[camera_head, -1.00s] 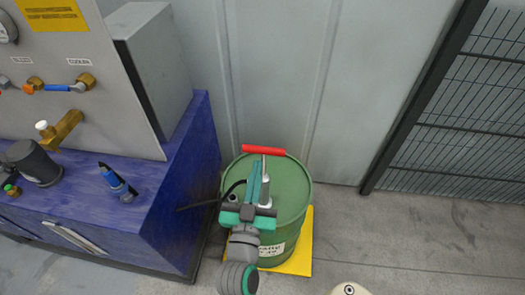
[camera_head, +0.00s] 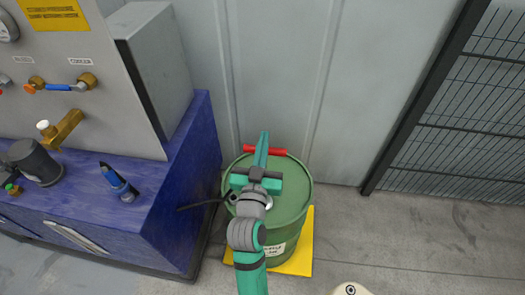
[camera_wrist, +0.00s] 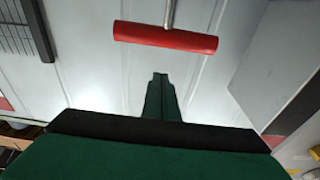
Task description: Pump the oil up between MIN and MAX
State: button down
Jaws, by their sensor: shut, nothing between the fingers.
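The green oil drum (camera_head: 295,200) stands on a yellow base by the wall. The hand pump's red T-handle (camera_head: 282,152) is above its lid, and my arm hides most of the pump in the head view. My gripper (camera_head: 263,136) is shut and empty, and its fingers cross in front of the handle in that view. In the wrist view, the red handle (camera_wrist: 165,37) lies beyond my fingertips (camera_wrist: 160,76) with a visible gap, on the opposite side from its metal rod. No MIN or MAX marks show in either view.
A blue bench (camera_head: 175,190) with a grey panel (camera_head: 85,120), brass valves and a blue-handled tool (camera_head: 117,182) stands left of the drum. A dark hose runs between bench and drum. A mesh fence (camera_head: 470,120) stands at right. The floor right of the drum is clear.

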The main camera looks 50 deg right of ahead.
jog(key=shift+s+a+f, duration=0.1)
jog(key=shift+f, duration=1.8)
jog(key=shift+f, duration=0.1)
